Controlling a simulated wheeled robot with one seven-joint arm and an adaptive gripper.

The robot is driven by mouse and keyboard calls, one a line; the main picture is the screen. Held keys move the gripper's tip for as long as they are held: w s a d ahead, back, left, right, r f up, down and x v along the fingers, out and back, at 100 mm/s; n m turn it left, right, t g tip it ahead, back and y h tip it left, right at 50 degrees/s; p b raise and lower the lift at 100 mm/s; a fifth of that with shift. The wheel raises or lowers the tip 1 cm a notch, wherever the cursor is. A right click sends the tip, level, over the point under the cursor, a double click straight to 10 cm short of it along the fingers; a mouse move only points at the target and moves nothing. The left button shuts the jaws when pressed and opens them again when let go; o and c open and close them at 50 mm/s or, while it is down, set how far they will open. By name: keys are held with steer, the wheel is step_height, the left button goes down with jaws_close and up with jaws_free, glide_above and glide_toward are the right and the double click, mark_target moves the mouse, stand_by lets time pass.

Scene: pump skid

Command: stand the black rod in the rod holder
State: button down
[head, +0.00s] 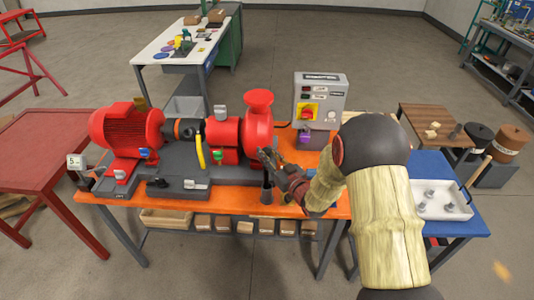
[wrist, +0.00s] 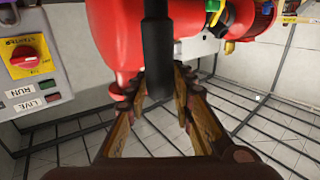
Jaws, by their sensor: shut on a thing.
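The black rod (wrist: 157,45) runs from the top edge of the wrist view down between the fingers. My gripper (wrist: 160,88) is shut on it near one end. In the head view my gripper (head: 272,163) is in front of the red pump, above the front part of the orange table. A short dark upright cylinder (head: 267,192) shows just below the gripper there. I cannot tell whether it is the rod holder or the rod's lower part. The rod's far end is out of the wrist view, so its contact with any holder is hidden.
The red pump (head: 258,128) and motor (head: 127,130) on a grey base stand close to my gripper. A grey control box (head: 320,100) is behind, right of the pump. The orange table (head: 235,203) has a narrow clear strip in front. A white tray (head: 440,210) is at right.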

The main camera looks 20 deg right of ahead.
steer(key=shift+f+b, duration=1.8)
steer(key=shift+f, duration=0.25)
steer(key=c, duration=1.8)
jaws_free()
steer(key=o, duration=0.3)
steer(key=shift+o, duration=0.2)
steer(key=shift+f, duration=0.1)
steer(key=shift+s, duration=0.1)
steer(key=v, duration=1.1)
steer(key=shift+s+d, duration=0.2)
steer(key=shift+s, duration=0.15)
